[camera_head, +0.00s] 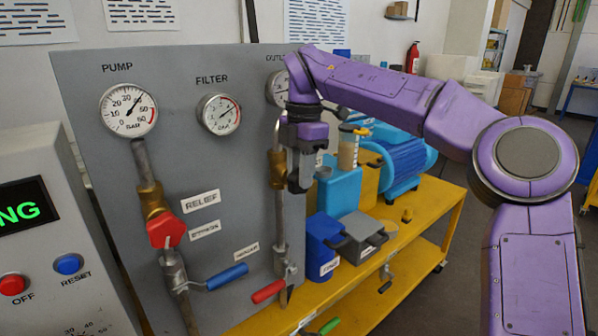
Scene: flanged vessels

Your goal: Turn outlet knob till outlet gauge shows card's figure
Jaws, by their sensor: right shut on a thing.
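The outlet gauge (276,89) is on the right part of the grey panel, under a partly covered "OUTLET" label. My right arm hides much of its dial, so I cannot read its figure. My right gripper (299,176) points down in front of the outlet pipe (279,215), beside its brass fitting (277,168). It is shut at the place of the outlet knob, which is hidden behind the fingers. I cannot make out a card with a figure. My left gripper is out of view.
The pump gauge (128,110) and filter gauge (220,114) are left on the panel. A red relief knob (165,230), a blue lever (227,277) and a red lever (268,291) stick out below. Blue containers (323,245) and a blue motor (398,158) crowd the yellow bench (425,222).

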